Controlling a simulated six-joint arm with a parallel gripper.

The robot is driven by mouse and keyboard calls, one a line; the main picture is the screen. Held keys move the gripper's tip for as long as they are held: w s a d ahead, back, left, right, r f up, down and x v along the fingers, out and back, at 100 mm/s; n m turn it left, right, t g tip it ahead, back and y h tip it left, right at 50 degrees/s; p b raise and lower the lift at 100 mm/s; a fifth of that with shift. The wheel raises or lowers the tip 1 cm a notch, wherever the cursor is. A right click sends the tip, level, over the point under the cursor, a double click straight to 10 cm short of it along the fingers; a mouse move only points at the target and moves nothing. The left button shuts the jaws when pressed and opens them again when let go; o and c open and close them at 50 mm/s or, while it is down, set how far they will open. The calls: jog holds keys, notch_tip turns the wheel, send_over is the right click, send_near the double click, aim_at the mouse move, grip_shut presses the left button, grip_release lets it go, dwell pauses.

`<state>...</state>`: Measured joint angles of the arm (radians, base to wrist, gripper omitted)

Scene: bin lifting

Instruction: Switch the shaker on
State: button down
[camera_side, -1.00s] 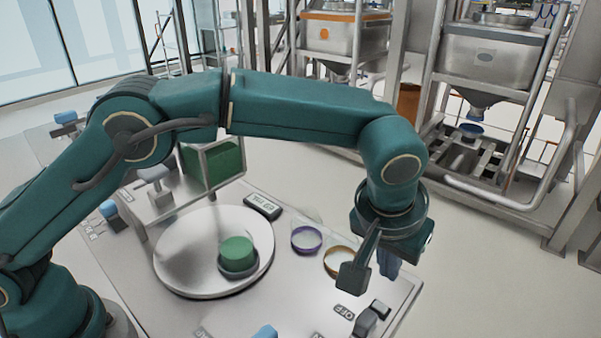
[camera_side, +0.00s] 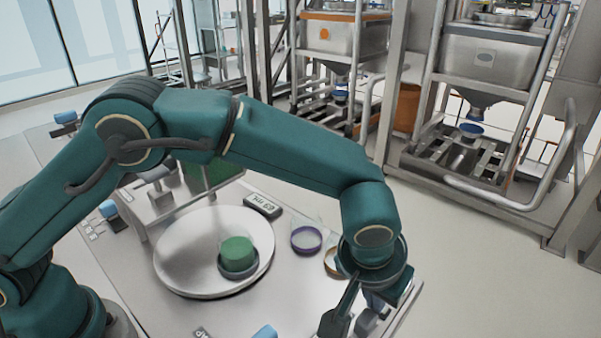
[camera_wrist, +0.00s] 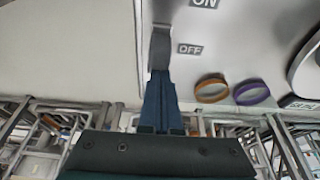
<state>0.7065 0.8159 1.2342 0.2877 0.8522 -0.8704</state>
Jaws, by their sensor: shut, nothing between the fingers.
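A grey rocker-like switch (camera_wrist: 160,46) stands at the panel's edge in the wrist view, beside the "ON" label (camera_wrist: 204,3) and the "OFF" label (camera_wrist: 190,49). In the side view the switch (camera_side: 366,322) is partly covered by my wrist. My gripper (camera_wrist: 160,76) is shut and empty, its blue fingers pointing at the switch's lower end. The tips overlap it in the picture; I cannot tell whether they touch. A round pale platform (camera_side: 185,262) carries a green-topped container (camera_side: 237,250).
A purple ring (camera_side: 306,239) and an orange ring (camera_side: 331,262) lie between the platform and my gripper. A small display (camera_side: 262,206) sits behind the platform. A blue-topped part (camera_side: 265,332) is at the front. Metal frames stand beyond on the floor.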

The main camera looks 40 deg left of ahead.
aim_at(356, 334)
jog(key=shift+s, duration=0.15)
jog(key=shift+s, duration=2.45)
jog(key=shift+f, duration=0.1)
jog(key=w, duration=0.3)
jog(key=shift+w, duration=0.35)
jog(key=shift+w+r, duration=0.25)
jog(key=shift+w, duration=0.05)
jog(key=v, duration=1)
jog(key=shift+f, duration=0.1)
